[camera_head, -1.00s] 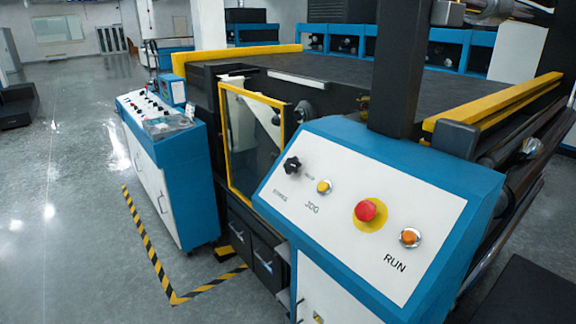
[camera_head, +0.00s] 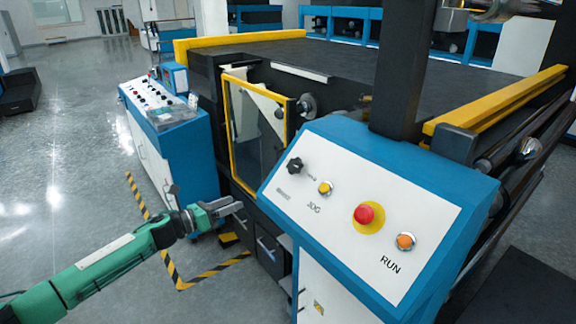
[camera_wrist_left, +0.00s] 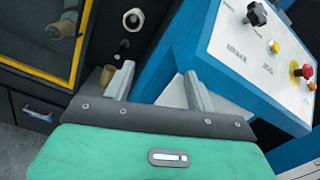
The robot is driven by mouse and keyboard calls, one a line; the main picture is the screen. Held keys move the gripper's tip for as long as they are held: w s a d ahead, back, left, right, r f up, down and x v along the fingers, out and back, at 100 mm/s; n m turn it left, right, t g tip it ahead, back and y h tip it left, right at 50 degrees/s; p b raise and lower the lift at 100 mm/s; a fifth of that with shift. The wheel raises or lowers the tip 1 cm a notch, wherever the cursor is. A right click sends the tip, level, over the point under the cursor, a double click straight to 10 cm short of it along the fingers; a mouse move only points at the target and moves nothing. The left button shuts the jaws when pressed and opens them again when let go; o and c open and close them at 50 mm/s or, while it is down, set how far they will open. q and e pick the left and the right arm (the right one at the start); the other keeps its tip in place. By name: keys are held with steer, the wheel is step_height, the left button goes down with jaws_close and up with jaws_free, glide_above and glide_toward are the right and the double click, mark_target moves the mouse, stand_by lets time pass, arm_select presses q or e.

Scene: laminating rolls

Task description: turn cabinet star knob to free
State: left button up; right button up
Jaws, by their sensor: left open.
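The black star knob (camera_head: 295,166) sits at the upper left of the white sloped panel on the blue control cabinet (camera_head: 345,133). It also shows at the top of the left wrist view (camera_wrist_left: 257,13), with a small label below it. My left gripper (camera_head: 238,205) is open and empty, in the air left of and below the knob, in front of the machine's dark lower front. In the left wrist view its two fingers (camera_wrist_left: 158,84) stand apart, and the knob is up and to the right of them. My right gripper is not in view.
The panel also carries a yellow JOG button (camera_head: 325,188), a red emergency stop (camera_head: 365,214) and an orange RUN button (camera_head: 405,241). A yellow-framed glass door (camera_head: 258,135) lies behind my gripper. Another blue-and-white console (camera_head: 165,150) stands at left.

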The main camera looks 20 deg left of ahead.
mark_target(290, 167)
arm_select(q)
steer(key=s+d+r+m+g+h+p, duration=0.1)
steer(key=s+d+r+m+g+h, duration=0.15)
steer(key=r+m, duration=0.4)
steer(key=s+d+r+m+g+h, duration=0.1)
steer(key=s+d+r+m+h, duration=0.1)
steer(key=d+r+m, duration=0.4)
steer(key=shift+n, duration=0.75)
steer(key=p+x, duration=0.2)
steer(key=x, duration=0.1)
steer(key=p+x, duration=0.3)
steer(key=x, duration=0.1)
steer(key=w+a+r+p+x, duration=0.1)
steer(key=p+x, duration=0.1)
steer(key=x, duration=0.1)
steer(key=shift+w+d, duration=0.25)
steer(key=shift+d, duration=0.1)
steer(key=shift+w+d+f+y+p, duration=0.1)
steer(key=shift+w+d+y+p, duration=0.15)
steer(key=shift+w+d+p, duration=0.15)
steer(key=shift+s, duration=0.1)
steer(key=c, duration=1)
